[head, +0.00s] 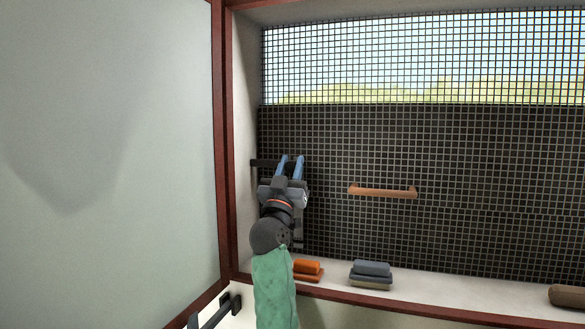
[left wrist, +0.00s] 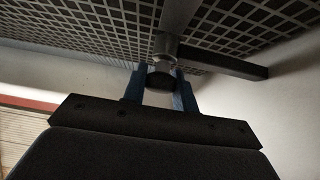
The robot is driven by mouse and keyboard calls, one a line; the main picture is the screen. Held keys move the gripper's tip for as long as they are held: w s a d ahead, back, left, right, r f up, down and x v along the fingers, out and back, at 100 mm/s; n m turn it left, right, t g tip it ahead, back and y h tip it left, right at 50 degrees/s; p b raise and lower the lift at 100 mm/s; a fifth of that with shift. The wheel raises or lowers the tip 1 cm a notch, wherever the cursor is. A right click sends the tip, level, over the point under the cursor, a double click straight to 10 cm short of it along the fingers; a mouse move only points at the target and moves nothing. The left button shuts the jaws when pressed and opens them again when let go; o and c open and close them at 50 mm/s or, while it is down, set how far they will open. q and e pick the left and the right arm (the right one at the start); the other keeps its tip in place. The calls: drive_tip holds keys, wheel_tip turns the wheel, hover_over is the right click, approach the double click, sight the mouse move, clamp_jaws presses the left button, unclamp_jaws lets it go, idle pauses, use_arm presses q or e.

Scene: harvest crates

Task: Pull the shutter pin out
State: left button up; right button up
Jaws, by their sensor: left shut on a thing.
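My left gripper (head: 289,164) reaches to the left side of the window opening, its two blue fingers pointing at the mesh. It is shut on the shutter pin (left wrist: 160,77), whose dark round end shows between the fingers in the left wrist view. A grey collar sits behind that end, where dark bars meet in front of the mesh. One dark bar (head: 261,163) runs to the left side wall. The dark shutter (head: 345,145) covers the lower part of the opening. How deep the pin sits is hidden.
A wooden handle (head: 383,193) is on the shutter, right of my gripper. Folded orange cloths (head: 307,270), grey-blue cloths (head: 371,275) and a brown roll (head: 567,297) lie on the sill. A red-brown frame (head: 224,150) and a pale panel stand left.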

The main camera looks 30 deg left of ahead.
use_arm(q)
drive_tip(key=shift+s+d+h, duration=0.15)
drive_tip(key=shift+s+h, duration=0.15)
drive_tip(key=shift+s, duration=0.3)
use_arm(e)
drive_tip(key=shift+r, duration=0.1)
use_arm(q)
drive_tip(key=o, duration=1.1)
drive_tip(key=shift+c, duration=0.2)
drive_tip(key=shift+s+f, duration=0.15)
drive_tip(key=shift+f, duration=0.05)
drive_tip(key=shift+s+f, duration=0.15)
drive_tip(key=shift+f, duration=0.05)
drive_tip(key=shift+s+d+f+b, duration=0.2)
drive_tip(key=shift+s+f+b, duration=0.2)
drive_tip(key=shift+s+f, duration=0.1)
drive_tip(key=b+v, duration=0.2)
drive_tip(key=v, duration=0.3)
drive_tip(key=shift+s+f, duration=0.1)
drive_tip(key=shift+f, duration=0.05)
use_arm(e)
wheel_tip(320, 180, up, 11)
drive_tip(key=shift+s+r, duration=0.2)
